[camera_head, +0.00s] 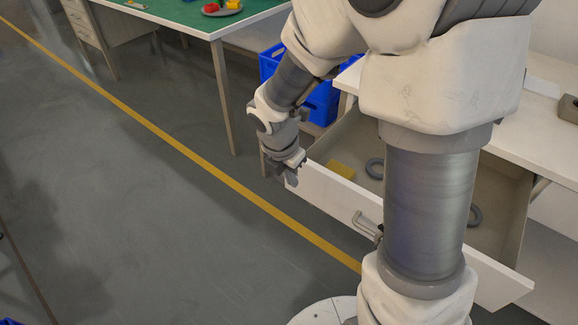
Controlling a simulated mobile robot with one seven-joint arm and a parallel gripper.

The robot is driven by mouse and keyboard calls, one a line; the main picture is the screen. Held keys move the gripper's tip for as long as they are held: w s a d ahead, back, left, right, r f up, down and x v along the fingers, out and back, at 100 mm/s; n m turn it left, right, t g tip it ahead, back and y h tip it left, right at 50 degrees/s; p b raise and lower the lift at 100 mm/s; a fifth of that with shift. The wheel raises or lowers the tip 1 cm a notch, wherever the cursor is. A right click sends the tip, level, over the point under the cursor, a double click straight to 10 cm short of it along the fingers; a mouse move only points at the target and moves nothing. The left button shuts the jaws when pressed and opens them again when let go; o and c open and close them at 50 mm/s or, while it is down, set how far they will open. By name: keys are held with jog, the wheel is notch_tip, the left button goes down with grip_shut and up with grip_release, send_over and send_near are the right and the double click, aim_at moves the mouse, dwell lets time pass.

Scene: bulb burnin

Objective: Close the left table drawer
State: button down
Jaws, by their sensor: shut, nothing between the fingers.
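The table drawer (330,205) stands pulled out from under the white table (540,135) on the right. Its white front panel with a metal handle (365,226) faces the lower left. My gripper (290,172) is shut and empty at the left end of the front panel, close to its top corner. I cannot tell whether it touches the panel. My arm hides the middle of the drawer and part of the panel.
Blue crates (322,103) stand on the floor behind my gripper. A green-topped table (180,12) with a plate of red and yellow pieces is at the back. A yellow floor line (170,130) crosses open grey floor on the left.

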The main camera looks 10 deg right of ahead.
aim_at(306, 181)
jog(key=shift+w+d+f+b, duration=0.65)
jog(key=shift+d+f, duration=0.1)
jog(key=shift+f, duration=0.45)
jog(key=shift+w+d+f+b, duration=0.6)
jog(key=shift+d+f, duration=0.1)
jog(key=shift+f, duration=0.45)
jog(key=shift+w+d+f+b, duration=0.65)
jog(key=shift+d+f, duration=0.1)
jog(key=shift+f, duration=0.45)
jog(key=shift+d, duration=0.1)
